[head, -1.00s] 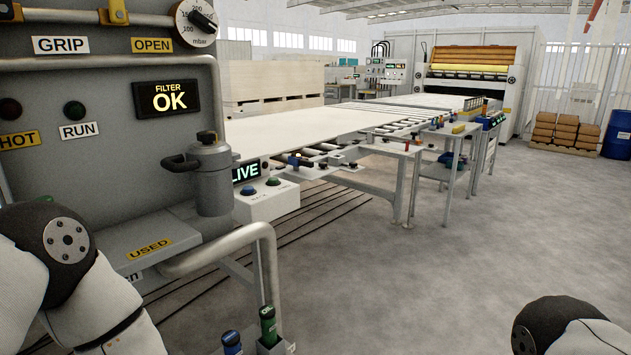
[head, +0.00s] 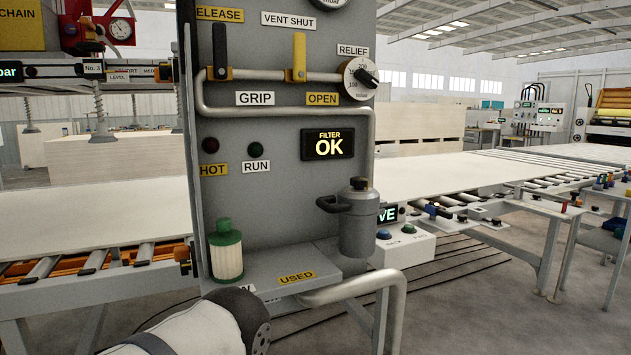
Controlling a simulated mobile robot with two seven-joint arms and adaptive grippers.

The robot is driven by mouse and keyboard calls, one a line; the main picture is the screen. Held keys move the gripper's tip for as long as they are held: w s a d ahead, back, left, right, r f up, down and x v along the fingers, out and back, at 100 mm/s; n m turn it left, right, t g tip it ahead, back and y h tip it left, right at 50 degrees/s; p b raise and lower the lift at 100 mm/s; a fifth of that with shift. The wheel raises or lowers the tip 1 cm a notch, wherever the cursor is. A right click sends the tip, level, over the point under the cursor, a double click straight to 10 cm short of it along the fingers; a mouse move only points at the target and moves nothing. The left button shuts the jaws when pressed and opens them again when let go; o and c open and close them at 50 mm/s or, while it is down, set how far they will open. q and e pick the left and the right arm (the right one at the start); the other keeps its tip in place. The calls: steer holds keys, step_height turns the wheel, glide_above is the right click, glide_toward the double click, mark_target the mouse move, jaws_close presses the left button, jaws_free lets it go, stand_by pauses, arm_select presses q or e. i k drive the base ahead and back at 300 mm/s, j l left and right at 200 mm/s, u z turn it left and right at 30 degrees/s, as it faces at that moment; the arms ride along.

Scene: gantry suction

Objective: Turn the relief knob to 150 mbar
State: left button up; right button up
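The relief knob (head: 367,78) is black and sits on a round white dial (head: 350,84) at the right edge of the grey panel (head: 290,205), under a RELIEF label (head: 353,51). The knob's bar slants toward the lower right. The dial's figures are too small to read surely, so I cannot tell its setting. Neither gripper is in view. A part of my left arm shows at the bottom, below the panel's shelf and well away from the knob.
Two levers, one black (head: 220,50) and one yellow (head: 299,55), stand left of the knob. A bent grey pipe (head: 290,112) runs below. A filter canister (head: 358,220) and a white-green cartridge (head: 226,250) stand lower. A control box (head: 403,248) and roller conveyor lie right.

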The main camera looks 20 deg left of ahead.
mark_target(362, 75)
steer(key=i+l+u, duration=0.5)
steer(key=l, duration=0.15)
steer(key=l+u, duration=0.25)
steer(key=l, duration=0.15)
steer(key=i+l+u, duration=0.15)
steer(key=l+u, duration=0.15)
steer(key=l, duration=0.1)
